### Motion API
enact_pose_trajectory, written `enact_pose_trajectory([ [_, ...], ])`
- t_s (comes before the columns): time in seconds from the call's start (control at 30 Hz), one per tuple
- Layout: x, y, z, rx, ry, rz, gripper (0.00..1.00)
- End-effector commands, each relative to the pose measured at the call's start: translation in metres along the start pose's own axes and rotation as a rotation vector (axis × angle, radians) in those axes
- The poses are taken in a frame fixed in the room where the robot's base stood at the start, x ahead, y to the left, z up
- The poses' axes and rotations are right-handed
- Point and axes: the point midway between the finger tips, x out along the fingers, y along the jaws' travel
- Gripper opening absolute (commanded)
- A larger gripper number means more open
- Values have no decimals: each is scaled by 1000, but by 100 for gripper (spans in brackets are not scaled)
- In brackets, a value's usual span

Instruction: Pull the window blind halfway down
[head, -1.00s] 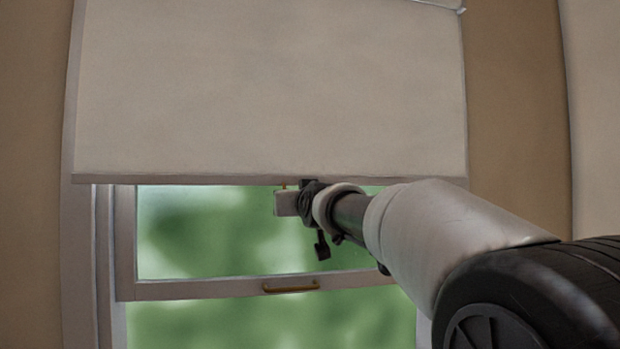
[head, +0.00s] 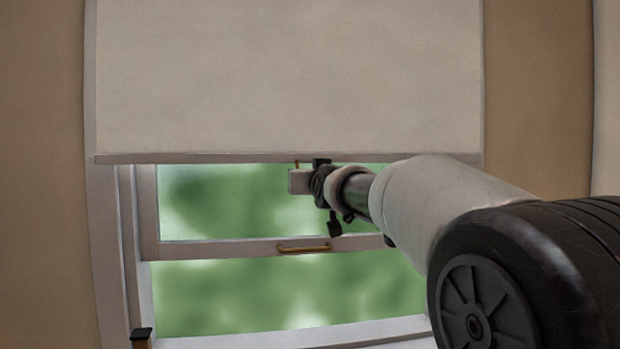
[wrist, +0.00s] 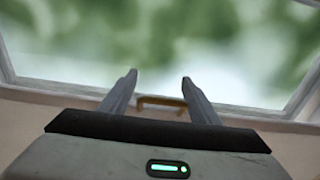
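The beige window blind (head: 290,75) hangs over the upper part of the window in the head view, its bottom bar (head: 220,158) above the sash rail. A small brass piece (head: 297,164) shows just under the bar. My gripper (head: 300,182) is directly below it; whether they touch I cannot tell. In the wrist view my gripper (wrist: 160,80) has its two fingers apart, with only green glass visible between the tips. A brass handle (wrist: 162,101) on a pale rail shows behind the fingers and looks like the sash handle.
The sash rail (head: 215,249) with its brass handle (head: 303,248) crosses the window below my gripper. The window sill frame (head: 300,336) runs along the bottom. A dark-topped object (head: 141,335) stands at lower left. Brown wall (head: 42,170) flanks the window.

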Motion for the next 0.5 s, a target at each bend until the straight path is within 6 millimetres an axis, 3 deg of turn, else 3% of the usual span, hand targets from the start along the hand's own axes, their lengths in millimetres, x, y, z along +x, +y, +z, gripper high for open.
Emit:
enact_pose_trajectory([
  [0.27,-5,-2,-1,0,1,-3,56],
  [0.5,-47,-3,-4,2,1,-6,56],
])
